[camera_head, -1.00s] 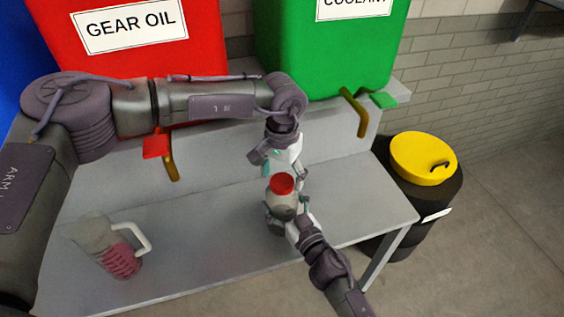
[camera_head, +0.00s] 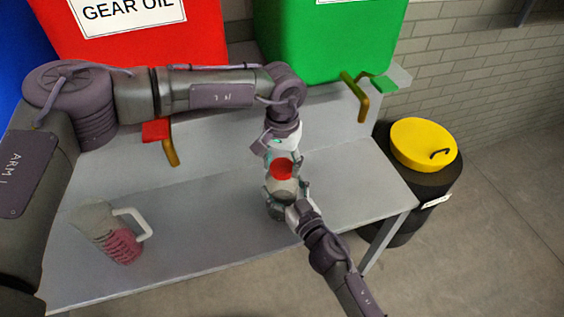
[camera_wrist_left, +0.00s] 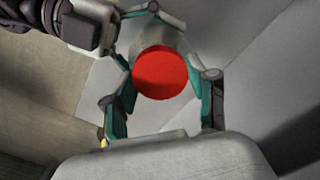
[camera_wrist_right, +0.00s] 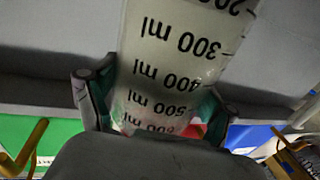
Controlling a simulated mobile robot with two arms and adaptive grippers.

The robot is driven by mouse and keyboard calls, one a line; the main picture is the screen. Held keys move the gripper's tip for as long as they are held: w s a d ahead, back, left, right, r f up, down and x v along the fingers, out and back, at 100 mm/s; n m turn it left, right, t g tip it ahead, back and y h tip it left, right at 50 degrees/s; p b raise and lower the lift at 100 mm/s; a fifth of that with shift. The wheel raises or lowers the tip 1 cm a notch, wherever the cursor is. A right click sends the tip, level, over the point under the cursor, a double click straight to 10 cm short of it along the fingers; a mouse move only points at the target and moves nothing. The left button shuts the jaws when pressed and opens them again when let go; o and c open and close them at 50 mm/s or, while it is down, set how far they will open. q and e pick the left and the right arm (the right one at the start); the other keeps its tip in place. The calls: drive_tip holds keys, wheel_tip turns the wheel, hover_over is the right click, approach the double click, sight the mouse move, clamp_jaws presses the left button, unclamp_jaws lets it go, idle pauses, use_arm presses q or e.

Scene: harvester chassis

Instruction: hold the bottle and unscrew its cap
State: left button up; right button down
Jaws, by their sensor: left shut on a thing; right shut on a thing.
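The bottle (camera_head: 277,206) has a pale body and a red cap (camera_head: 281,169) and stands upright above the bench in the head view. My right gripper (camera_head: 287,198) is shut around the body. The right wrist view shows the bottle (camera_wrist_right: 180,70) close up, with ml marks upside down, between the fingers (camera_wrist_right: 158,112). My left gripper (camera_head: 281,160) is at the cap from above and behind. In the left wrist view its fingers (camera_wrist_left: 163,90) stand either side of the round cap (camera_wrist_left: 160,72) and are shut on it. The bottle's base is partly hidden.
Red (camera_head: 140,45) and green (camera_head: 325,50) tanks with taps stand behind. A black drum with a yellow lid (camera_head: 424,143) is at right. The bench between jug and bottle is clear.

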use_arm(q)
drive_tip(key=n, duration=0.9)
drive_tip(key=o, duration=1.3)
